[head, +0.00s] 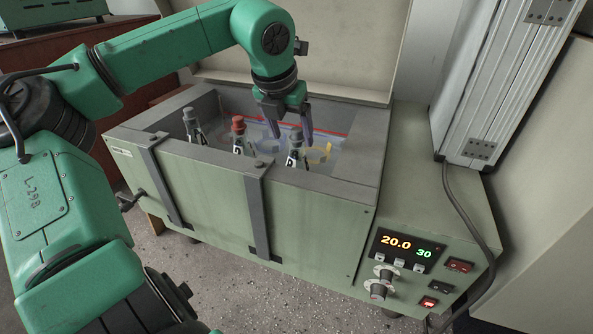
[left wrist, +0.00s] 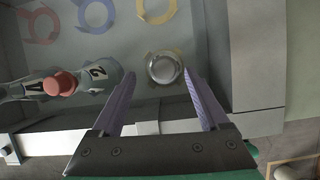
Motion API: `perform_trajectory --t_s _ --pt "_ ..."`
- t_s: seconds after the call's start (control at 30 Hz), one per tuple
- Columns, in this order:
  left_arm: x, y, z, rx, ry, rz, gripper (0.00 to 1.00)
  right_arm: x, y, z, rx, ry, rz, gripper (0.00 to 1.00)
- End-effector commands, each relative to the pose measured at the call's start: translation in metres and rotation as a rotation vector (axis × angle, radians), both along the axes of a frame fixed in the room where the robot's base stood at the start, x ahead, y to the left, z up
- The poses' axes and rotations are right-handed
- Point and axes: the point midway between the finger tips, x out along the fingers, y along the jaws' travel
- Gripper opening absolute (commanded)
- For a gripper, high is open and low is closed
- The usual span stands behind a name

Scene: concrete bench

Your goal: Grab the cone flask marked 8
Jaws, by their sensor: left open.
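Three conical flasks stand in the bath: a grey-stoppered one (head: 193,128) at left, a red-stoppered one (head: 239,137) in the middle, and a grey-stoppered one (head: 294,156) at right. No 8 is readable on any label. In the left wrist view the red-stoppered flask (left wrist: 62,84) appears to bear a 2; another label at the left edge looks like 4 or A. My left gripper (head: 291,133) is open, pointing down at the right flask. In the left wrist view that flask's round grey stopper (left wrist: 163,68) lies just beyond and between the fingertips (left wrist: 160,78). My right gripper is not in view.
The bath (head: 190,185) has raised walls and dark straps on its front. Coloured rings, including a yellow one (left wrist: 157,10), lie on its floor. The control panel (head: 407,249) is at right, and a metal column (head: 500,80) stands beyond it.

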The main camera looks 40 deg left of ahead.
Motion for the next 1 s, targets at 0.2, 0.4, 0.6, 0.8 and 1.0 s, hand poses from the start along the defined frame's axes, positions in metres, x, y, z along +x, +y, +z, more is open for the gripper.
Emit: perform_trajectory --t_s 0.2,0.4,0.6,0.8,1.0 --pt "0.012 0.0 -0.026 -0.003 0.006 0.0 0.78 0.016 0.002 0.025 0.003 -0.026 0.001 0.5" --pt "0.022 0.003 -0.053 -0.001 0.001 0.001 0.78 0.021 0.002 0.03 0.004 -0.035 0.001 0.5" --pt "0.023 0.003 -0.054 0.0 -0.001 0.001 0.63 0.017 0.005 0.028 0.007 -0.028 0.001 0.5" --pt "0.022 0.003 -0.054 -0.001 0.0 0.002 0.0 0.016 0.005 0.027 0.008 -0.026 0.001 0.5" --pt "0.022 0.003 -0.054 0.0 0.0 0.001 0.0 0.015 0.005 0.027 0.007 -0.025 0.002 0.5"
